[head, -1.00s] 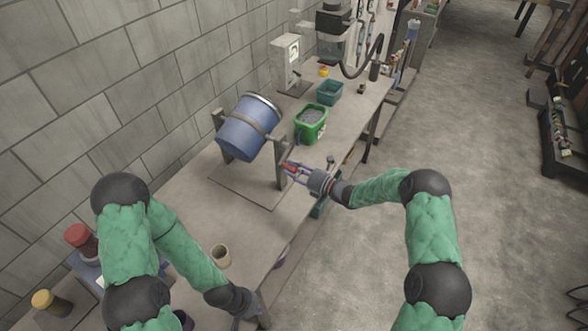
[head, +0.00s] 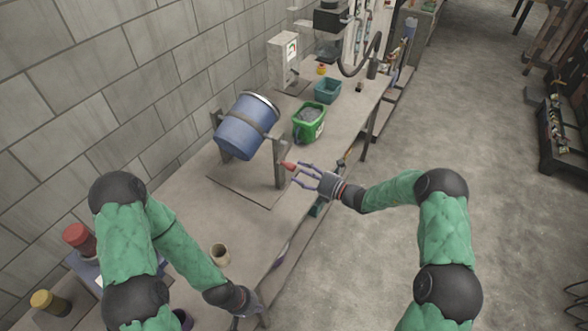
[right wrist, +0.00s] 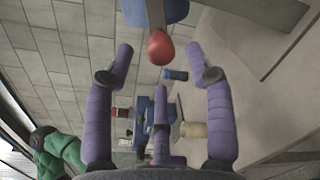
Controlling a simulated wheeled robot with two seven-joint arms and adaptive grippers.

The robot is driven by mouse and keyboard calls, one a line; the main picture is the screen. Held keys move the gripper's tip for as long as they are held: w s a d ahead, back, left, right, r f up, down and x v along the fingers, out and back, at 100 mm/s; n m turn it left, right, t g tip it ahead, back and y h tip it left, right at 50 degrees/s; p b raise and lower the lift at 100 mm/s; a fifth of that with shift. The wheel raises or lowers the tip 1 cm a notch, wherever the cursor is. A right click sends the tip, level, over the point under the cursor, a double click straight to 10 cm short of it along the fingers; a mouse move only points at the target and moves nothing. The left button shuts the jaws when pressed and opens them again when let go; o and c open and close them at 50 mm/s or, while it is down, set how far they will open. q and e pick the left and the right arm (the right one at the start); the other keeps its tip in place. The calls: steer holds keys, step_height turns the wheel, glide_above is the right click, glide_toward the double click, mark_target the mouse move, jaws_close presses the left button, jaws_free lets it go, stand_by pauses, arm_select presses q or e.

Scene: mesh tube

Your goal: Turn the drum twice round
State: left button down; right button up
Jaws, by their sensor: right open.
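The blue drum (head: 246,128) sits tilted in its stand on the bench, with a metal band around its middle. A red knob (head: 288,166) shows at the stand's front post (head: 280,163). In the right wrist view the red knob (right wrist: 160,48) is just beyond my spread fingers, with a bit of blue behind it. My right gripper (head: 302,175) is open and empty, its fingers pointing at the knob and apart from it. My left gripper (head: 250,306) is low at the bench's near edge; its fingers are not clear enough to read.
A green bucket (head: 309,123) of grey material and a teal bin (head: 327,90) stand behind the drum. A beige cup (head: 220,254) stands on the near bench. Red-lidded (head: 80,238) and yellow-lidded (head: 46,302) jars are at lower left. Open floor lies right of the bench.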

steer(key=v, duration=0.7)
steer(key=shift+s, duration=0.2)
